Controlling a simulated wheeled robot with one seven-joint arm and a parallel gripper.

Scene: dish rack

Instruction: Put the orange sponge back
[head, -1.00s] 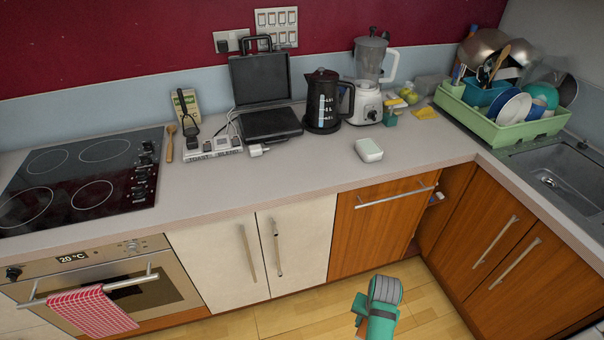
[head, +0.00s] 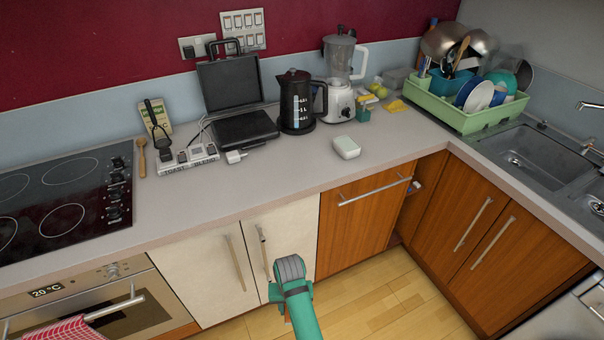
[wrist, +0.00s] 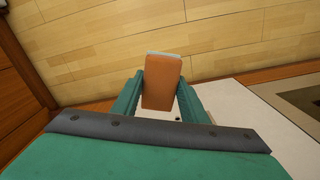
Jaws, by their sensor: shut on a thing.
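My gripper (wrist: 160,88) is shut on the orange sponge (wrist: 163,68) in the wrist view. The sponge is held upright between the two green fingers, with a thin grey layer along its far edge. Wooden floor lies beyond it. In the head view my gripper (head: 275,292) hangs in front of the white cabinet doors, below counter height. The sponge is mostly hidden there by my wrist. On the counter, a small teal holder (head: 363,115) stands beside the blender, with a yellow cloth or sponge (head: 397,106) to its right.
A green dish rack (head: 470,115) full of dishes stands at the back right, next to the sink (head: 535,150). The front counter is mostly clear.

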